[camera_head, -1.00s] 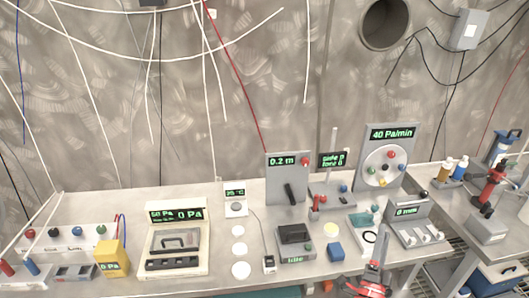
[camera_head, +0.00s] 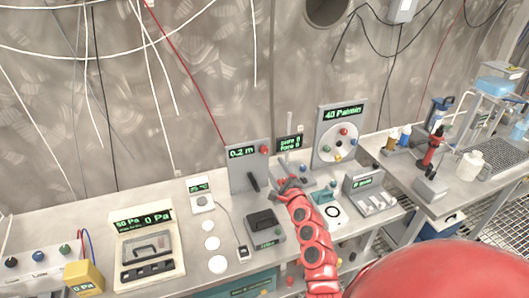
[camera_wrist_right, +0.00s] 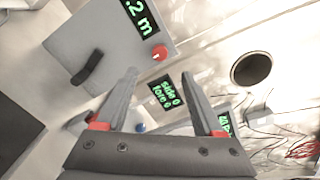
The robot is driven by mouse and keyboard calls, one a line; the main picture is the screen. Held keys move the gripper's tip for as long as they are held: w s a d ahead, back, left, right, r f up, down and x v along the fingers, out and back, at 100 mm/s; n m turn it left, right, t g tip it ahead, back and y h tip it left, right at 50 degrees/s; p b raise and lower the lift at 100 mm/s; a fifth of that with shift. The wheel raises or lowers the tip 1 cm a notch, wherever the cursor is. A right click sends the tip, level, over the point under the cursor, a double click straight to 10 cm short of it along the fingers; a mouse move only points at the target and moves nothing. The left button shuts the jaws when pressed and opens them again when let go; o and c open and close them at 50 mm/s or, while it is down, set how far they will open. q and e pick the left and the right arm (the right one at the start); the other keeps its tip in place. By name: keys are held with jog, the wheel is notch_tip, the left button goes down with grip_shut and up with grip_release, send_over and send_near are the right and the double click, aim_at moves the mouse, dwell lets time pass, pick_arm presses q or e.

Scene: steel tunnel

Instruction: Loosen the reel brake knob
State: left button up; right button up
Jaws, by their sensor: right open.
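An upright grey panel (camera_head: 240,178) with a green 0.2 m display stands at the back of the bench. It carries a red knob (camera_head: 265,150) at its upper right and a black handle (camera_head: 253,181) lower down. No label shows which of these is the brake knob. My right gripper (camera_head: 288,183) is just right of and in front of this panel. In the right wrist view its fingers (camera_wrist_right: 160,73) are apart and empty, with the red knob (camera_wrist_right: 159,53) beyond them and the black handle (camera_wrist_right: 87,67) to the left. My left gripper is out of view.
Further right is a 40 Pa/min panel (camera_head: 327,151) with coloured knobs. A dark box device (camera_head: 265,222) lies in front of the panel.

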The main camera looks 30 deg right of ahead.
aim_at(265, 151)
jog(key=b+x, duration=0.2)
jog(key=x, duration=0.7)
jog(key=shift+w+d+f+b, duration=0.1)
jog(key=shift+f+b, duration=0.05)
jog(key=shift+b, duration=0.15)
jog(key=shift+x, duration=0.8)
grip_shut()
